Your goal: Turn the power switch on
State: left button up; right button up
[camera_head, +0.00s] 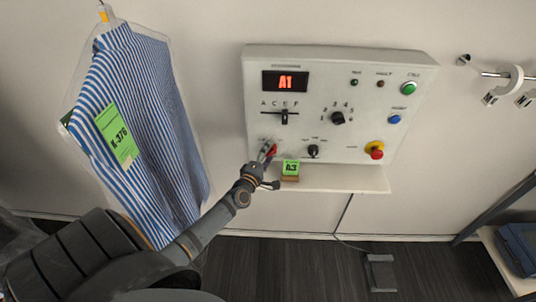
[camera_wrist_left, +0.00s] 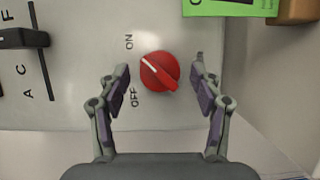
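The power switch is a red rotary knob (camera_wrist_left: 159,71) on the pale panel (camera_head: 330,65). Its white mark points up-left in the left wrist view, toward the ON label rather than OFF. In the head view the red knob (camera_head: 271,150) shows at the panel's lower left, partly hidden by my gripper. My left gripper (camera_head: 267,152) is open, with its fingers in the left wrist view (camera_wrist_left: 160,80) on either side of the knob, with visible gaps. My right gripper is in neither view.
The panel has a lit A1 display (camera_head: 285,82), a slider (camera_head: 284,117), dials and a red emergency button (camera_head: 375,150). A green A3 tag (camera_head: 290,167) stands close right of the gripper. A bagged striped shirt (camera_head: 140,120) hangs at left.

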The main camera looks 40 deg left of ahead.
pick_arm(q)
jog(key=s+d, duration=0.2)
jog(key=s, duration=0.9)
jog(key=shift+s, duration=0.4)
